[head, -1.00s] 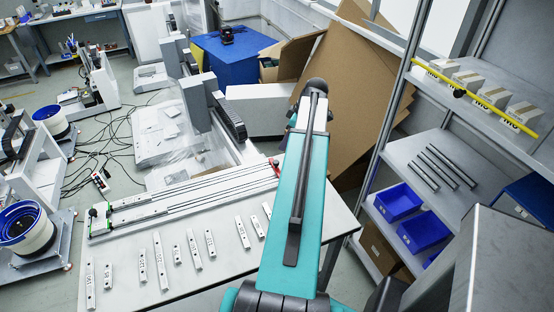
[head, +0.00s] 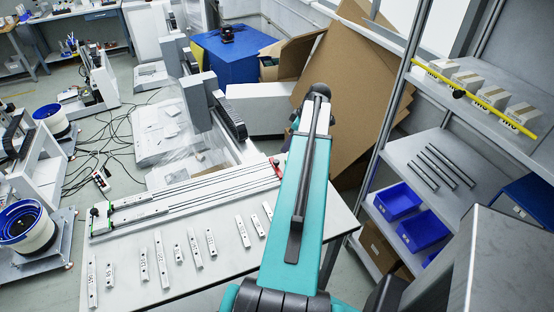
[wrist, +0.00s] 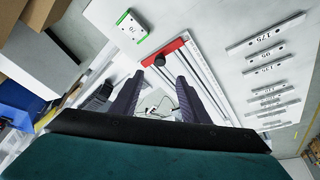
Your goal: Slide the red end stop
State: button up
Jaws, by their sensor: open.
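The red end stop (wrist: 172,50) is a flat red bar with a black knob (wrist: 160,59), lying across one end of the rail fixture. In the head view a small red part (head: 276,162) shows at the fixture's right end, beside my arm. My gripper (wrist: 157,86) is open and empty. In the wrist view its two dark fingers point toward the red end stop, with the knob just beyond the gap between their tips. I cannot tell the height between the tips and the knob. The gripper is hidden behind my arm in the head view.
The rail fixture (head: 180,197) lies along the back of the white table. A green-ended block marked 70 (wrist: 131,28) is beside the end stop. Several numbered strips (head: 160,260) lie in front of the fixture. A shelf (head: 430,158) with blue bins stands at the right.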

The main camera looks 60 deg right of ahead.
aim_at(277, 161)
jog(key=shift+p+x, duration=1.85)
jog(key=shift+x, duration=3.95)
grip_shut()
